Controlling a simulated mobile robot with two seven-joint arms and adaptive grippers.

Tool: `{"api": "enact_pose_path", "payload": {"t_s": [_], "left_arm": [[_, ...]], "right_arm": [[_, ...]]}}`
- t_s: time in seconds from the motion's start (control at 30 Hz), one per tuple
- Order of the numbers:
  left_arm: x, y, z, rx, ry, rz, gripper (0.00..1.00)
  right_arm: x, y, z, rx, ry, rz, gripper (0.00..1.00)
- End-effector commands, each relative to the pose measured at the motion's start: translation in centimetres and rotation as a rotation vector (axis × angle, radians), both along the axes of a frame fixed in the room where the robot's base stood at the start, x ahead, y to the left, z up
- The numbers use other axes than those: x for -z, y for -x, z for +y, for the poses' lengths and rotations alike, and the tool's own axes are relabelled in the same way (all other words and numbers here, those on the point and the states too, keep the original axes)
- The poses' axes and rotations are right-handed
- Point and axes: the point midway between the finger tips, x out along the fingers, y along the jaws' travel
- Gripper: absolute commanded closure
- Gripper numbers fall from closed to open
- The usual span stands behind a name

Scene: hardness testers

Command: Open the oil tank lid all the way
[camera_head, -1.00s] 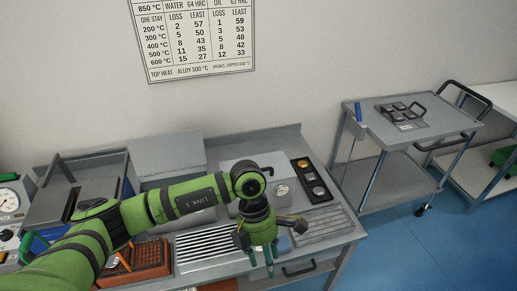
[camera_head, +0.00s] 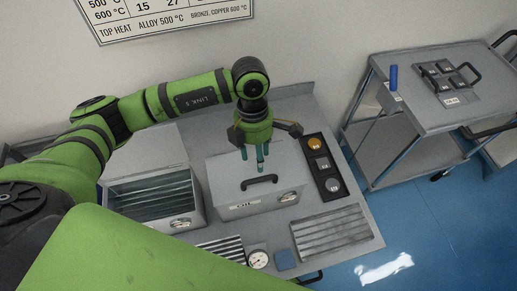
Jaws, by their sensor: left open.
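The oil tank (camera_head: 250,208) is a grey metal box marked "OIL" on its front, in the middle of the bench. Its lid (camera_head: 225,172) lies flat and closed on top, with a black bar handle (camera_head: 260,183) near the front edge. A small round gauge sits at the tank's front right. My left gripper (camera_head: 252,170) points down above the lid, behind the handle, with its teal fingers apart and nothing between them. I cannot tell whether the fingertips touch the lid. My right gripper is not in view.
An open-topped grey tank (camera_head: 153,198) stands left of the oil tank, its lid raised behind. A black panel with knobs (camera_head: 322,165) lies to the right. Slatted racks (camera_head: 331,233) and a gauge (camera_head: 259,259) are in front. A grey cart (camera_head: 430,90) stands at the right.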

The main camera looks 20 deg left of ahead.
Motion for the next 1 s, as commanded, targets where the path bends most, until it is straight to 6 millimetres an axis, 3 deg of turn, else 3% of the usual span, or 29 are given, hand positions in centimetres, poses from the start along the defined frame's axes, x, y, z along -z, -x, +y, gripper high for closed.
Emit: {"api": "enact_pose_path", "payload": {"t_s": [0.33, 0.53, 0.83, 0.93, 0.97, 1.0], "left_arm": [[4.5, 1.0, -0.5, 0.0, -0.001, 0.006, 0.51], [6.4, 1.2, -0.7, -0.001, 0.0, 0.004, 0.51], [6.8, 1.2, -0.8, 0.0, 0.0, 0.001, 0.51], [6.8, 1.2, -0.8, 0.0, 0.0, 0.001, 0.91], [6.8, 1.2, -0.8, 0.0, 0.0, 0.001, 1.0], [6.8, 1.2, -0.8, 0.0, 0.0, 0.001, 1.0]], "right_arm": [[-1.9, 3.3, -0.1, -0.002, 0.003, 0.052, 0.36], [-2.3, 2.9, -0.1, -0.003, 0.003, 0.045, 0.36], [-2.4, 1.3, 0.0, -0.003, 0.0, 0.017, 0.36], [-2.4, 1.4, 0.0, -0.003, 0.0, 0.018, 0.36], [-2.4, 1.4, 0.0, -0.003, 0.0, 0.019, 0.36], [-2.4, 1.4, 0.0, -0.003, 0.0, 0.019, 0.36]]}}
